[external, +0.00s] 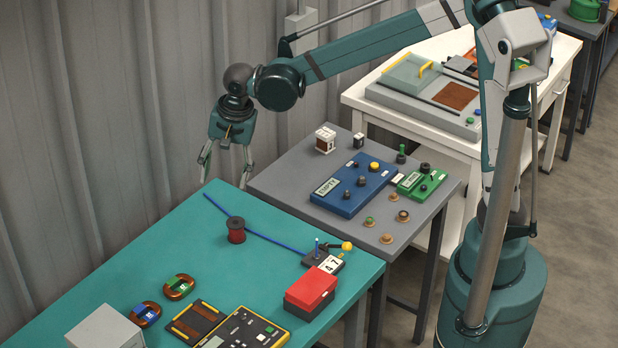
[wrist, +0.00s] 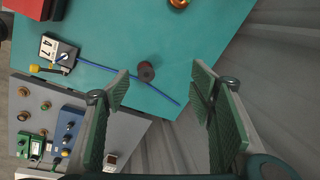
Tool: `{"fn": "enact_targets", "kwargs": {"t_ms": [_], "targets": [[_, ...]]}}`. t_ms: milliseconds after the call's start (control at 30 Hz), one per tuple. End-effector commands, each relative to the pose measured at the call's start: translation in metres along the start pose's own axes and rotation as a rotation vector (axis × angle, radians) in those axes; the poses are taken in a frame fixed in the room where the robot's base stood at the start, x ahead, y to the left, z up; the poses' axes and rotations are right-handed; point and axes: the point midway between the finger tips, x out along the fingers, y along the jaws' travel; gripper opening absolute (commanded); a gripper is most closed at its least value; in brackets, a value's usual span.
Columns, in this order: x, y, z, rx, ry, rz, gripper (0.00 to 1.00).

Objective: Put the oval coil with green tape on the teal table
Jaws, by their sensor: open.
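The oval coil with green tape (external: 179,287) lies flat on the teal table (external: 262,275). It is copper-brown with an open middle. A similar oval coil with blue tape (external: 146,314) lies to its left and nearer the camera. My gripper (external: 226,172) is open and empty, high above the far end of the teal table, well away from both coils. In the wrist view my gripper (wrist: 163,95) has its two green-padded fingers wide apart. A copper-coloured piece (wrist: 178,3) is cut by that view's top edge; I cannot tell what it is.
A dark red spool (external: 236,230) stands beside a blue rod (external: 262,238) on the teal table. A red box (external: 311,290), a counter block (external: 323,259), a meter panel (external: 243,332) and a grey box (external: 104,329) also stand there. A grey table (external: 290,185) adjoins it.

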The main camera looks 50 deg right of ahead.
Motion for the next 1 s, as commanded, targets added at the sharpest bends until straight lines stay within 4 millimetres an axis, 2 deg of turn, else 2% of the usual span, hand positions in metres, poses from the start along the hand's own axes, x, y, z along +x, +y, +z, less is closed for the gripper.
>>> {"fn": "enact_targets", "kwargs": {"t_ms": [200, 500, 1000], "targets": [[-0.032, 0.036, -0.032, -0.116, 0.017, -0.045, 0.55], [-0.066, 0.087, -0.067, -0.283, 0.055, -0.101, 0.55], [-0.105, 0.179, -0.111, -0.559, 0.156, -0.171, 0.55]]}}
